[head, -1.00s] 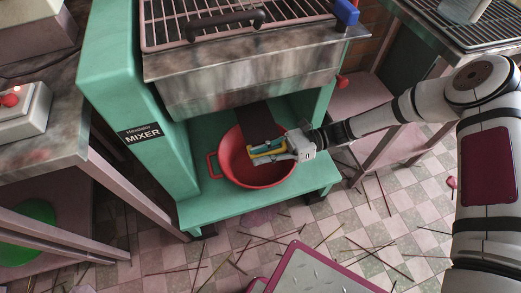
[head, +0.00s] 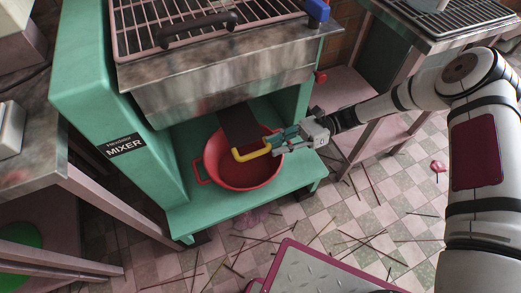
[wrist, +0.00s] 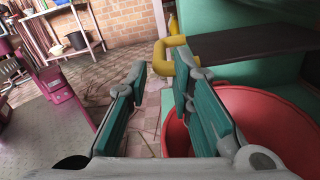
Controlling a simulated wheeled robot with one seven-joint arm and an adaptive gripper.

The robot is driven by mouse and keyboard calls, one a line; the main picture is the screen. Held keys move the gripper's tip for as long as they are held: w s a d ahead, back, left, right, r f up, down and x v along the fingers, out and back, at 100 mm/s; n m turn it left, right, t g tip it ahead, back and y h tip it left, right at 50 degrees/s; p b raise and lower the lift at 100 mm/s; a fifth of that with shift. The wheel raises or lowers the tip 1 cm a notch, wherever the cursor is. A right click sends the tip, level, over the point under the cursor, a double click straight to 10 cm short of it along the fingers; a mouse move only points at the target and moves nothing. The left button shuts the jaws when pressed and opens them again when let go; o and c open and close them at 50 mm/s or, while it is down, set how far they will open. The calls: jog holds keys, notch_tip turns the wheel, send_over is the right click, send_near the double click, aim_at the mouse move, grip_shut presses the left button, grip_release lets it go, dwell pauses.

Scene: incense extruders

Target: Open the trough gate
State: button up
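The trough gate (head: 238,125) is a dark plate sticking out below the metal trough (head: 225,90) of the green mixer. In the wrist view the gate (wrist: 255,42) looks like a flat slab. Its bent yellow handle (head: 250,154) hangs over the red pot (head: 250,179). My gripper (head: 277,142) is open, at the right end of the handle. In the wrist view, my gripper (wrist: 160,78) has a clear gap between its teal fingers. The handle (wrist: 178,55) shows beyond the fingertips, partly behind the right one. I cannot tell whether they touch.
The red pot stands on the mixer's green lower shelf (head: 215,206). A metal table (head: 40,165) is at the left, a pink-framed stand (head: 385,130) at the right. A pink-edged surface (head: 310,272) is in front. Thin sticks (head: 290,238) litter the checkered floor.

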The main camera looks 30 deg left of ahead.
jog(key=v, duration=0.3)
dwell(0.5)
